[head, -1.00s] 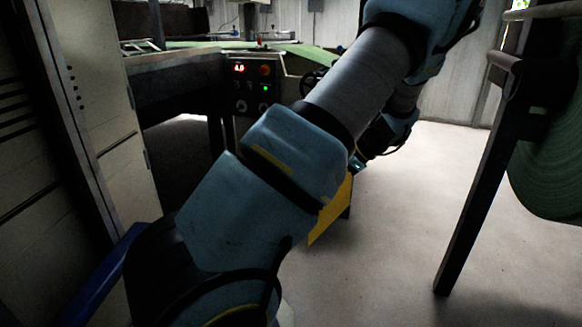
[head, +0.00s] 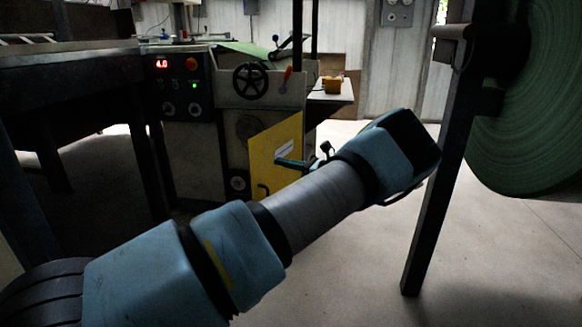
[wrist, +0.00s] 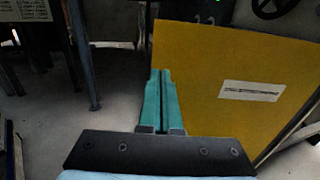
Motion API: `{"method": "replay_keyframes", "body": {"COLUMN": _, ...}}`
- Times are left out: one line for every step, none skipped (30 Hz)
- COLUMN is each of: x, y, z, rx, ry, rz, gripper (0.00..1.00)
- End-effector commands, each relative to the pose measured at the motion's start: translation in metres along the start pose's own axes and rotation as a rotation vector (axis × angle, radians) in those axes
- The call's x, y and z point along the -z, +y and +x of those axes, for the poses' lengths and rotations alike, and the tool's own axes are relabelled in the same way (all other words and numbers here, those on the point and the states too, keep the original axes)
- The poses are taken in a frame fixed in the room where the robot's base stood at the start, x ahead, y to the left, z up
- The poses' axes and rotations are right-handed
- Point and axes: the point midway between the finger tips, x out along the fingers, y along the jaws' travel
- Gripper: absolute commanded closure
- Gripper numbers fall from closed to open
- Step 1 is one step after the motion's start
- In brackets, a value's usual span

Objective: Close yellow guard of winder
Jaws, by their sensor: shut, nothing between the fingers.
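The yellow guard (head: 268,150) is a flat upright panel with a white label on the front of the winder (head: 225,155). It appears to stand out at an angle from the machine front. A dark handle shows low on its left side in the head view. In the wrist view the guard (wrist: 220,75) fills the right half. My gripper (wrist: 160,74) is shut and empty, its teal fingers overlapping the guard's left edge in that view. In the head view my gripper (head: 280,162) lies in front of the panel; I cannot tell whether it touches.
A control box (head: 178,85) with a red display and red button is left of a black handwheel (head: 251,81). A large green roll (head: 530,110) on a dark stand (head: 437,180) is at the right. Bare floor (head: 350,265) lies between stand and winder.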

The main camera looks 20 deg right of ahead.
Motion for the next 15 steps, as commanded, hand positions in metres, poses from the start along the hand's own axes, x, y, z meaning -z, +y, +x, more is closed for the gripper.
{"method": "replay_keyframes", "body": {"x": 0.001, "y": 0.001, "z": 0.012, "rx": -0.004, "ry": -0.001, "rz": 0.001, "gripper": 1.0}}
{"method": "replay_keyframes", "body": {"x": 0.001, "y": 0.001, "z": 0.018, "rx": -0.004, "ry": 0.0, "rz": 0.001, "gripper": 1.0}}
{"method": "replay_keyframes", "body": {"x": 0.002, "y": 0.001, "z": 0.026, "rx": -0.004, "ry": 0.0, "rz": 0.001, "gripper": 1.0}}
{"method": "replay_keyframes", "body": {"x": 0.001, "y": 0.001, "z": 0.032, "rx": -0.004, "ry": 0.0, "rz": 0.0, "gripper": 1.0}}
{"method": "replay_keyframes", "body": {"x": 0.002, "y": 0.001, "z": 0.038, "rx": -0.004, "ry": 0.0, "rz": 0.0, "gripper": 1.0}}
{"method": "replay_keyframes", "body": {"x": 0.002, "y": 0.001, "z": 0.045, "rx": -0.004, "ry": 0.001, "rz": 0.0, "gripper": 1.0}}
{"method": "replay_keyframes", "body": {"x": 0.002, "y": 0.001, "z": 0.05, "rx": -0.003, "ry": 0.0, "rz": 0.0, "gripper": 1.0}}
{"method": "replay_keyframes", "body": {"x": 0.002, "y": 0.001, "z": 0.055, "rx": -0.002, "ry": 0.001, "rz": 0.0, "gripper": 1.0}}
{"method": "replay_keyframes", "body": {"x": 0.002, "y": 0.001, "z": 0.06, "rx": -0.002, "ry": 0.001, "rz": 0.0, "gripper": 1.0}}
{"method": "replay_keyframes", "body": {"x": 0.002, "y": 0.001, "z": 0.064, "rx": -0.002, "ry": 0.001, "rz": -0.001, "gripper": 1.0}}
{"method": "replay_keyframes", "body": {"x": 0.001, "y": 0.001, "z": 0.068, "rx": -0.003, "ry": 0.001, "rz": -0.001, "gripper": 1.0}}
{"method": "replay_keyframes", "body": {"x": 0.001, "y": 0.001, "z": 0.072, "rx": -0.002, "ry": 0.001, "rz": -0.001, "gripper": 1.0}}
{"method": "replay_keyframes", "body": {"x": 0.001, "y": 0.001, "z": 0.074, "rx": -0.002, "ry": 0.001, "rz": -0.001, "gripper": 1.0}}
{"method": "replay_keyframes", "body": {"x": 0.001, "y": 0.0, "z": 0.076, "rx": -0.001, "ry": 0.002, "rz": -0.002, "gripper": 1.0}}
{"method": "replay_keyframes", "body": {"x": 0.001, "y": 0.0, "z": 0.078, "rx": -0.001, "ry": 0.002, "rz": -0.002, "gripper": 1.0}}
